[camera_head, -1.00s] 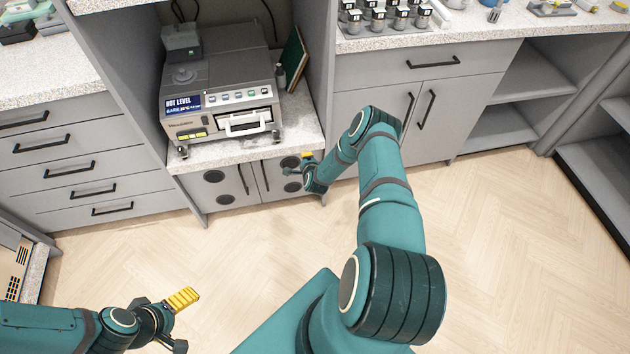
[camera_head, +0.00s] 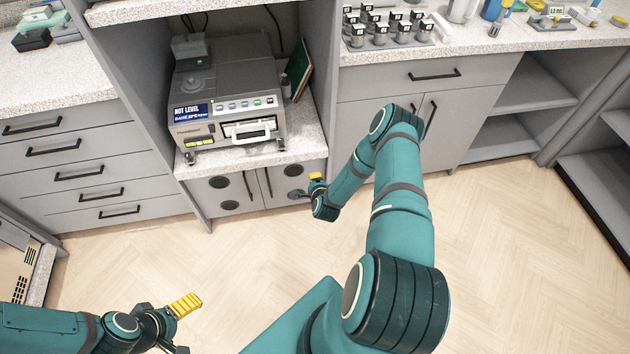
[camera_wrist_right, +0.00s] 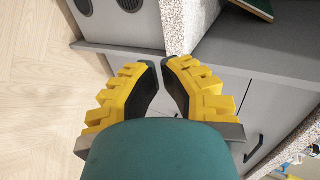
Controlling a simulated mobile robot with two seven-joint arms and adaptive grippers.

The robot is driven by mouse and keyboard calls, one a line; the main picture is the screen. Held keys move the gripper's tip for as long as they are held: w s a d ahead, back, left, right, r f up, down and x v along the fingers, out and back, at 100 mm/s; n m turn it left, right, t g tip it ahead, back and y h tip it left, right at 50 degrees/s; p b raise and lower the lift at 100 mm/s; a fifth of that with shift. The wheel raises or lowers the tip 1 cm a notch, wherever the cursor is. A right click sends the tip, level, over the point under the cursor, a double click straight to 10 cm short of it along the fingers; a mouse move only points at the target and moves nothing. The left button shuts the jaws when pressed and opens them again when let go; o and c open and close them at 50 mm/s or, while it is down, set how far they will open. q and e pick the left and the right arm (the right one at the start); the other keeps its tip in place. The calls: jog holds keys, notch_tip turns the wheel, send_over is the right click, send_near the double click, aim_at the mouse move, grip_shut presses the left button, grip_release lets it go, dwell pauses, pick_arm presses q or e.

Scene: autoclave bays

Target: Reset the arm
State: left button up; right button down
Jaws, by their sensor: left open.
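My left gripper (camera_head: 186,327) is at the lower left of the head view, open and empty above bare floor, with one yellow-padded finger showing clearly. My right arm (camera_head: 398,215) reaches forward through the middle. Its gripper (camera_head: 304,185) is small in that view, in front of the low cabinet doors under the autoclave. In the right wrist view the right gripper (camera_wrist_right: 160,72) shows two yellow fingers with dark pads, a narrow gap between their tips and nothing held. Its base is hidden behind a green link of mine.
The autoclave (camera_head: 228,103) stands in a bay on a speckled shelf, a green book (camera_head: 301,70) beside it. A counter with several small capped containers (camera_head: 385,27) is at the upper right, drawers (camera_head: 75,172) at the left. The wooden floor (camera_head: 510,260) is clear.

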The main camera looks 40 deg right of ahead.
dwell(0.3)
jog(key=a+r+n+g+y, duration=0.1)
jog(key=a+r+n+y, duration=0.4)
jog(key=a, duration=0.6)
jog(key=a+r+n+g+y, duration=0.1)
jog(key=a+r+n+y, duration=0.1)
jog(key=a+n, duration=0.65)
jog(key=s+a+r+n+g+y, duration=0.1)
jog(key=s+a+r+n+g, duration=0.2)
jog(key=s+a, duration=0.4)
jog(key=s+a+r+n+g+y, duration=0.2)
jog(key=s+a+r+n, duration=0.3)
jog(key=s+a, duration=0.3)
jog(key=shift+s+a+r+n+g, duration=0.2)
jog(key=shift+s+r+n+g, duration=0.3)
jog(key=shift+g, duration=0.4)
jog(key=shift+d+f, duration=0.1)
jog(key=shift+d, duration=0.05)
